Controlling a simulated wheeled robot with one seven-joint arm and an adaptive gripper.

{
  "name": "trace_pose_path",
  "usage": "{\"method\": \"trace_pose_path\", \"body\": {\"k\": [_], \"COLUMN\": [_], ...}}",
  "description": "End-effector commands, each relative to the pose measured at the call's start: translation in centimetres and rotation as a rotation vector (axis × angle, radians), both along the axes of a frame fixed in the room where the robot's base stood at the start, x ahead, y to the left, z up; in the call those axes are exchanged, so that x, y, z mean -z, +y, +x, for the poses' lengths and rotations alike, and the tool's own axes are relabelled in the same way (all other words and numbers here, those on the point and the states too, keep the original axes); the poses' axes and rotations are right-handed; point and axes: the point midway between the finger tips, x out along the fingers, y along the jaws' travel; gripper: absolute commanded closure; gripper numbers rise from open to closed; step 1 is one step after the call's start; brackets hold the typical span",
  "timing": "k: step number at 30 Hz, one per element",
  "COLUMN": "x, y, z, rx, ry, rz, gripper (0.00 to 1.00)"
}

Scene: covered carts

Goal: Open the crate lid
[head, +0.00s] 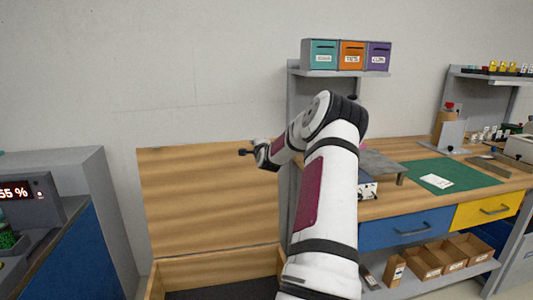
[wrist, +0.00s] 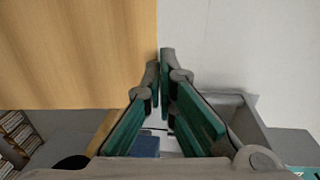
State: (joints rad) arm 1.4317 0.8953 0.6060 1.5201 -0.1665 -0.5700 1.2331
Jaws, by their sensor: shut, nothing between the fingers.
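The crate lid (head: 200,205) is a wide wooden panel standing nearly upright in front of the wall, so the crate stands open. The wooden crate (head: 215,258) is below it, cut off by the lower picture edge, with a dark inside showing. My gripper (head: 243,152) is in front of the lid near its top edge, right of the lid's middle. In the wrist view the lid (wrist: 75,50) fills the left side, and my gripper's green-padded fingers (wrist: 160,58) meet at the tips beside its edge, empty. I cannot tell whether they touch the lid.
To the right stands a wooden workbench (head: 405,205) with a green mat (head: 445,172), blue and yellow drawers and open boxes below. Colored bins (head: 352,55) sit on a shelf above. A grey cabinet (head: 98,190) with a display stands at the left.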

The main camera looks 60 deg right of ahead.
Motion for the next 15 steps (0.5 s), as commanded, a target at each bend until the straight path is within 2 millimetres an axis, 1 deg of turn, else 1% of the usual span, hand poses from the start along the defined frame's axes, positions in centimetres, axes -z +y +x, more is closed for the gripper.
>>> {"method": "trace_pose_path", "body": {"k": [11, 15], "x": [-0.8, -1.2], "y": [2.9, 4.6], "z": [-2.8, -4.2], "rx": [0.001, 0.001], "ry": [0.002, 0.001], "rz": [-0.001, 0.0], "gripper": [1.0, 1.0]}}
